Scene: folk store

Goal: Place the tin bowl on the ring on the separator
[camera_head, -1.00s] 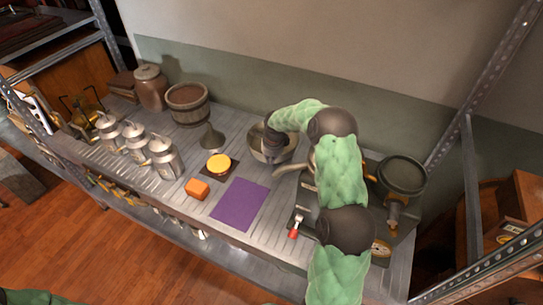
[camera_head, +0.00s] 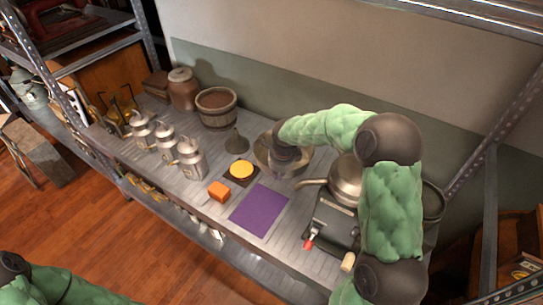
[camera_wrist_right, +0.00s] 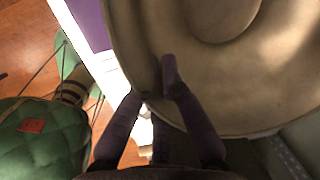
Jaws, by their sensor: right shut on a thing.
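The tin bowl (camera_head: 299,164) is a wide, shallow metal bowl near the back middle of the shelf in the head view. My right gripper (camera_head: 284,166) is shut on its rim. In the right wrist view, the bowl (camera_wrist_right: 240,85) fills the upper right, one finger inside the rim and one outside. Whether its base touches the shelf is unclear. A metal vessel with a spout (camera_head: 345,183), seemingly part of the separator, stands to the right. My right arm covers much of that area; I cannot make out the ring clearly. My left gripper is out of view.
A purple mat (camera_head: 260,210), an orange block (camera_head: 219,191) and a yellow disc (camera_head: 241,169) lie left of the separator. A funnel (camera_head: 237,142), milk cans (camera_head: 192,160) and a wooden bucket (camera_head: 217,108) stand further left.

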